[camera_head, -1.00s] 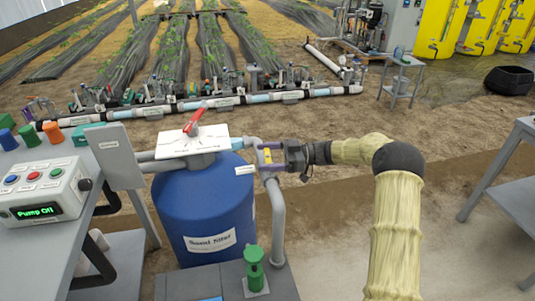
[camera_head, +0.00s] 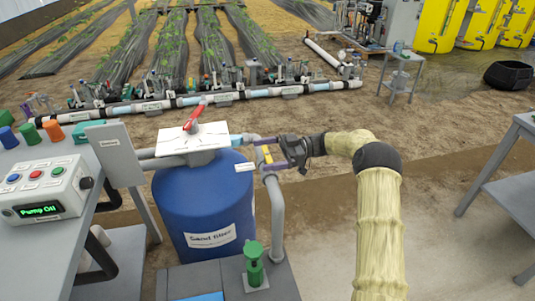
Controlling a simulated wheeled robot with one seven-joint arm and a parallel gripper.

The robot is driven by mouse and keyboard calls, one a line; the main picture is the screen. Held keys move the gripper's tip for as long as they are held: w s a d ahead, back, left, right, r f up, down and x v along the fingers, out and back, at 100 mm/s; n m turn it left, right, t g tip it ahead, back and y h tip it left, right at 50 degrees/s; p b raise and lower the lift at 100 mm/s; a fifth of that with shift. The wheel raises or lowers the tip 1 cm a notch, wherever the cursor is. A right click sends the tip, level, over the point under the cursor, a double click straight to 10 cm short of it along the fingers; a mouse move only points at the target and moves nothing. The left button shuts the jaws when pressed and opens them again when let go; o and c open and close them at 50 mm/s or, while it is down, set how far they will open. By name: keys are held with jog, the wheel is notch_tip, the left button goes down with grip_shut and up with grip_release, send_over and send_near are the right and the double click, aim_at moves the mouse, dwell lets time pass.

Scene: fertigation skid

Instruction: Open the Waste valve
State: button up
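A small yellow valve handle (camera_head: 267,154) shows at the grey pipe right of the blue sand filter (camera_head: 204,207). A white tag (camera_head: 245,167) hangs just left of it, too small to read, so I cannot confirm it says Waste. My gripper (camera_head: 269,155) comes in from the right. Its two purple-padded fingers are spread apart, one above and one below the yellow handle. I cannot tell whether they touch it. The valve body is partly hidden by the fingers.
A red lever (camera_head: 195,117) stands on the white plate atop the filter. A green valve (camera_head: 254,265) sits in front. A control box (camera_head: 42,193) with a pump display is on the left bench. A grey table (camera_head: 505,180) stands at right, with open floor between.

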jog(key=p+v, duration=0.1)
jog(key=v, duration=1.1)
